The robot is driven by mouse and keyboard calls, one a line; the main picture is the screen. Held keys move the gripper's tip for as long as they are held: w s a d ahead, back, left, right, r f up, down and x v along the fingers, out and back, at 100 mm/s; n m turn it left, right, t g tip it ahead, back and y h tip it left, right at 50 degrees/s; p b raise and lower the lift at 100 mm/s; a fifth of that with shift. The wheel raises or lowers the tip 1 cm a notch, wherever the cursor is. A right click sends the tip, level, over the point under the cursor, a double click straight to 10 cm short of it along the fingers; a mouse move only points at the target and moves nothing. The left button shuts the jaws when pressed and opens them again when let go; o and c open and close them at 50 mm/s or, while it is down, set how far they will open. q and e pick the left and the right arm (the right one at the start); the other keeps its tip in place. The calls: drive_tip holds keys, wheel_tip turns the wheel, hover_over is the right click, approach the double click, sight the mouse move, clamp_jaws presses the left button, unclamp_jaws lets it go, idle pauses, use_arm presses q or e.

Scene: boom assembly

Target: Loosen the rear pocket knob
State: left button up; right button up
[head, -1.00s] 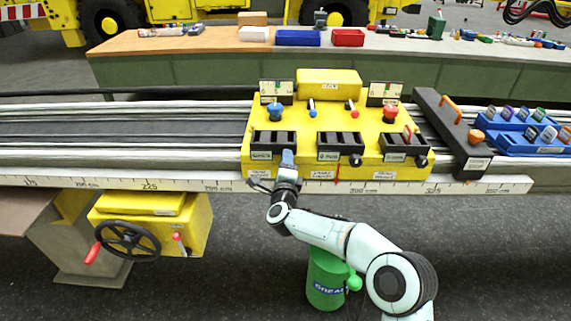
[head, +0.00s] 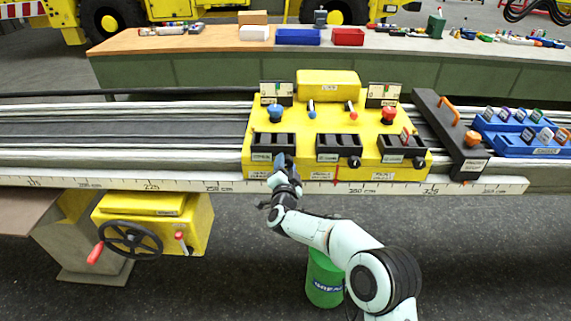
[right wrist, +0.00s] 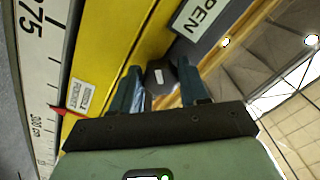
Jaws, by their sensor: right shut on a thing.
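The yellow pocket block (head: 310,132) sits on the rail with three dark pockets in a row. A black knob shows beside the middle pocket (head: 354,162) and another beside the right pocket (head: 419,163). My right gripper (head: 282,161) is at the lower right corner of the left pocket (head: 268,140). In the right wrist view its fingers (right wrist: 160,84) are shut on a black knob (right wrist: 158,74) with a small white mark. The gripper hides that knob in the head view. A "middle pocket" label (right wrist: 82,96) lies just past the fingers. My left gripper is not in view.
A white scale (head: 230,186) runs along the rail's front edge. A dark bar with an orange handle (head: 450,107) and a blue tray (head: 515,135) are to the right. A green bin (head: 325,281) stands below my right arm. A handwheel (head: 130,239) is at lower left.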

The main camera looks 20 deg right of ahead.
drive_tip(key=n+p, duration=0.1)
drive_tip(key=n, duration=0.3)
drive_tip(key=shift+n+p, duration=0.3)
drive_tip(key=shift+d+n+p, duration=0.15)
drive_tip(key=shift+n+p, duration=0.55)
drive_tip(key=shift+n, duration=1.3)
drive_tip(key=o, duration=1)
drive_tip(key=shift+s, duration=0.1)
drive_tip(key=b+v, duration=0.1)
drive_tip(key=v, duration=1.2)
drive_tip(key=shift+s, duration=0.15)
